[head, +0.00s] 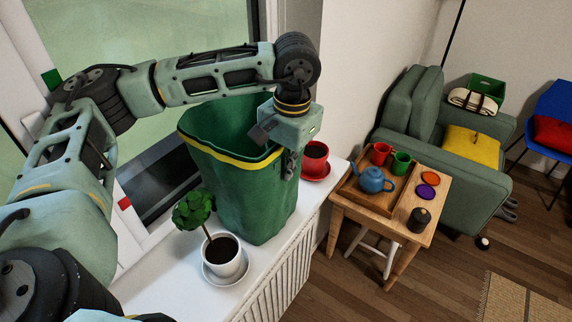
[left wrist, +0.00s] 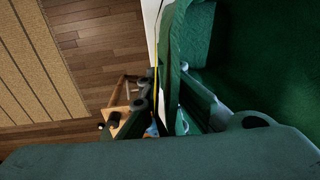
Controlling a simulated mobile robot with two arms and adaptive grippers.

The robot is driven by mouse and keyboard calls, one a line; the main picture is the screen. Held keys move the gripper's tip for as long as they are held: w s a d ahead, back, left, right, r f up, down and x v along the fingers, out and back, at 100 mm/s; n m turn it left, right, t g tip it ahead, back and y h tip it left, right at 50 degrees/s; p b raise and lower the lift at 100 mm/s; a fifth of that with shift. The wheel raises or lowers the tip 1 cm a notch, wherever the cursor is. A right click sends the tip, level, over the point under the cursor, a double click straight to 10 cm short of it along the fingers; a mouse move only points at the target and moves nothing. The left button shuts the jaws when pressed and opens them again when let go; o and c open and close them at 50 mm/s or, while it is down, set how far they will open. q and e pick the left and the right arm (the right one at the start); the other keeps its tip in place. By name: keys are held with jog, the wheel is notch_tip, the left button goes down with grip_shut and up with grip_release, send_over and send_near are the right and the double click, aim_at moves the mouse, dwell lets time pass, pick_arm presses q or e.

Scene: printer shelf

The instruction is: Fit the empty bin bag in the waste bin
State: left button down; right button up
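A tall dark green bag-like container (head: 240,195) stands upright on the white windowsill, with a yellow band just below its uneven rim. It looks like the bin bag, standing open and empty; I cannot make out a separate waste bin. Its green wall and inside (left wrist: 265,60) fill the right of the left wrist view. My left gripper (head: 275,150) reaches down over the right side of its rim. The fingers (left wrist: 168,98) are spread, one on the inner side and one outside, with the wall between them. Contact is unclear. My right gripper is out of view.
A potted plant (head: 222,256) stands in front of the green container, and a red cup (head: 314,156) sits behind it to the right. A wooden table (head: 436,199) holds a tray, blue teapot (head: 373,180) and mugs. A window is behind; open floor lies at right.

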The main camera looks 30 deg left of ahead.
pick_arm(q)
jog(key=shift+f, duration=0.25)
jog(key=c, duration=2)
grip_release()
jog(key=shift+r, duration=0.15)
jog(key=shift+r, duration=0.1)
